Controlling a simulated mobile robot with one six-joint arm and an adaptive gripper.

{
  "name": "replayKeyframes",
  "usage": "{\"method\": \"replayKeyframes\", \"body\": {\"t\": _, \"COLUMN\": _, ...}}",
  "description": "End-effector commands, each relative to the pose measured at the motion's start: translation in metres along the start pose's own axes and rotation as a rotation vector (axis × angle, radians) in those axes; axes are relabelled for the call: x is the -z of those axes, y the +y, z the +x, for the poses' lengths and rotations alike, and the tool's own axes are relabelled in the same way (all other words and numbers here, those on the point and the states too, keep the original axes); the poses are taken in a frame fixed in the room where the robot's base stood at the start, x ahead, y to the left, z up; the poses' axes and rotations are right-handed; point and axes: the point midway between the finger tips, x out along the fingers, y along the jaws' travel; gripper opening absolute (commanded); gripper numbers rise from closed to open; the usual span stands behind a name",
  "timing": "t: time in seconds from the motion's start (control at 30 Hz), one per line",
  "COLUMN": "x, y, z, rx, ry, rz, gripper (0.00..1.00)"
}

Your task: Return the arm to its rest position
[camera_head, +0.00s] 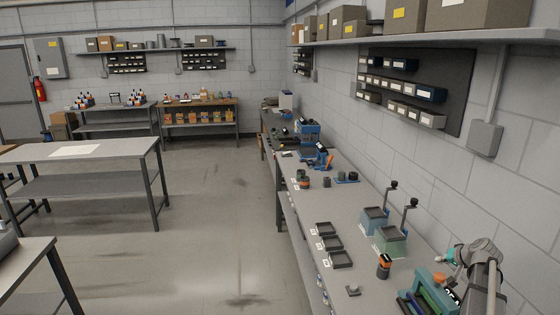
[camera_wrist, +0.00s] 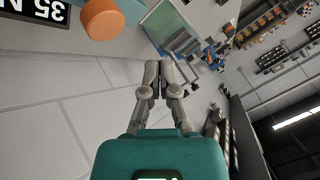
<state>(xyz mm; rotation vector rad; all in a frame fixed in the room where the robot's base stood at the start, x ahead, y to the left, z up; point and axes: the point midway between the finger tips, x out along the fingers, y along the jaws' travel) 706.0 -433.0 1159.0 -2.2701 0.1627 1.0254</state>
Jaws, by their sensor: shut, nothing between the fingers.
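My gripper (camera_wrist: 159,68) shows in the wrist view with its two grey fingers together and nothing between them. Its teal body fills the bottom of that view. In the head view my grey arm (camera_head: 481,262) is folded at the lower right, by the wall end of the long bench. A small teal part (camera_head: 450,254) there looks like part of my gripper, but its fingers cannot be made out.
A green device with an orange part (camera_head: 437,279) stands close below my arm. The long bench (camera_head: 312,205) also carries black trays (camera_head: 330,243), an orange-and-black canister (camera_head: 384,266) and two lever boxes (camera_head: 391,239). The wall (camera_head: 530,110) is close on the right. The floor (camera_head: 205,230) is clear.

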Motion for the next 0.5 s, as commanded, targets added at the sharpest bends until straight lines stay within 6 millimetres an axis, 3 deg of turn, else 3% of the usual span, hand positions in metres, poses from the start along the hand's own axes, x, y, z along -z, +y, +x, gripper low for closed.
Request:
{"method": "replayKeyframes", "body": {"t": 0.27, "x": -0.065, "y": -0.056, "z": 0.030, "rx": -0.016, "ry": -0.129, "rz": -0.075, "gripper": 0.00}}
{"method": "replayKeyframes", "body": {"t": 0.5, "x": -0.140, "y": -0.110, "z": 0.052, "rx": -0.056, "ry": -0.274, "rz": -0.166, "gripper": 0.00}}
